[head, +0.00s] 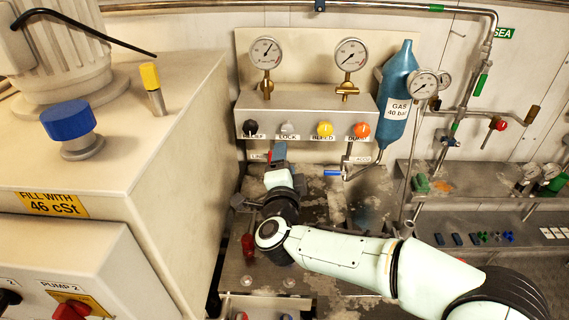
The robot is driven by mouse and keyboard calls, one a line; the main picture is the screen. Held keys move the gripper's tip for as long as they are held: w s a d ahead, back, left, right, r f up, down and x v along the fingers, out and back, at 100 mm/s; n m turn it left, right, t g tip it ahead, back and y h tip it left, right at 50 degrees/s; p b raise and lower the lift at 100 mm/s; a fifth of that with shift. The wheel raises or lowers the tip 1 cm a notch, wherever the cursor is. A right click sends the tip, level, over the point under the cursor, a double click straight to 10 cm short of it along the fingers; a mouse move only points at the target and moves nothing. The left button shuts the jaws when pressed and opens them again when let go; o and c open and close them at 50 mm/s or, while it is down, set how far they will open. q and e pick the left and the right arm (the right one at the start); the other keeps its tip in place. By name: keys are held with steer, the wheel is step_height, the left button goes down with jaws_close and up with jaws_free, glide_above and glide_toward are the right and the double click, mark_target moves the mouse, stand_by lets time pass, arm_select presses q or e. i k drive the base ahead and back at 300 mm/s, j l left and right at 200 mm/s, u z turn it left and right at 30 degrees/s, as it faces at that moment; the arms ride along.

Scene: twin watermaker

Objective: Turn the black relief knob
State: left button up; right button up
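A black knob (250,127) sits at the left end of a grey panel box (306,107), in a row with a grey, a yellow and an orange knob. Its label is only partly readable, so I cannot confirm that it says relief. My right arm comes in from the right and bends upward at the middle. My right gripper (279,152) is just below the panel, below and to the right of the black knob and apart from it in the picture. Its fingers are too small and foreshortened to tell whether they are open. My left gripper is not in view.
Two gauges (266,54) stand above the panel. A blue gas bottle (398,85) hangs to its right. A large beige tank (150,130) fills the left side. A red-handled part (248,243) stands left of my elbow. Another black knob (8,298) is at the lower left.

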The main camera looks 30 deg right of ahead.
mark_target(250, 127)
steer(key=k+j, duration=0.8)
